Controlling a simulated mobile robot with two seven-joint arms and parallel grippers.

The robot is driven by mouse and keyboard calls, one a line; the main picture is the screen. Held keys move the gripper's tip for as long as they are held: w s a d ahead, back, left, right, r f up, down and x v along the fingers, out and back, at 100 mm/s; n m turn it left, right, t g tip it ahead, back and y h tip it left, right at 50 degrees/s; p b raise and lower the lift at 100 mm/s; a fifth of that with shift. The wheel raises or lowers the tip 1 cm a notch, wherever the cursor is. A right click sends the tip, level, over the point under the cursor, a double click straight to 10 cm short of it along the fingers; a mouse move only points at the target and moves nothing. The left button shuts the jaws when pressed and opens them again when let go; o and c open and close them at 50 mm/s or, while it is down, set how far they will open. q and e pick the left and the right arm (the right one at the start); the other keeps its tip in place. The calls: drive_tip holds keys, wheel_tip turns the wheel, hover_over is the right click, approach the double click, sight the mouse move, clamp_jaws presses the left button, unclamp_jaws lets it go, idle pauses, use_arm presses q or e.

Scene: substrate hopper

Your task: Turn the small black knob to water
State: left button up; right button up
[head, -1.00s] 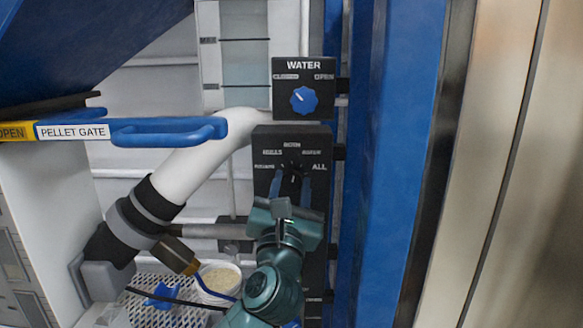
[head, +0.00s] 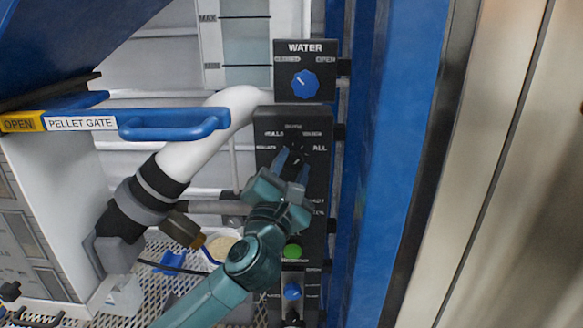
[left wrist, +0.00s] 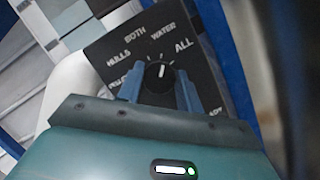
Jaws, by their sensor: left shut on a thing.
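The small black knob (left wrist: 159,76) sits on a black panel (left wrist: 102,52) with white labels around it, among them HULLS, BOTH, WATER and ALL. In the left wrist view its white pointer line points up, roughly toward WATER. In the head view the knob (head: 296,157) is partly hidden between the fingers. My left gripper (head: 292,164) is shut on the knob, with one blue finger on each side. Its fingers also show in the left wrist view (left wrist: 160,88). My right gripper is not in view.
A box marked WATER with a blue knob (head: 305,83) is just above the panel. A blue pellet gate handle (head: 175,124) juts out at the left. A green button (head: 292,252) and a small blue knob (head: 292,291) are below. A blue post (head: 385,170) stands to the right.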

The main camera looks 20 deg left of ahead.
use_arm(q)
drive_tip(key=o, duration=1)
drive_tip(key=b+v, duration=0.3)
drive_tip(key=v, duration=1)
drive_tip(key=shift+s, duration=0.1)
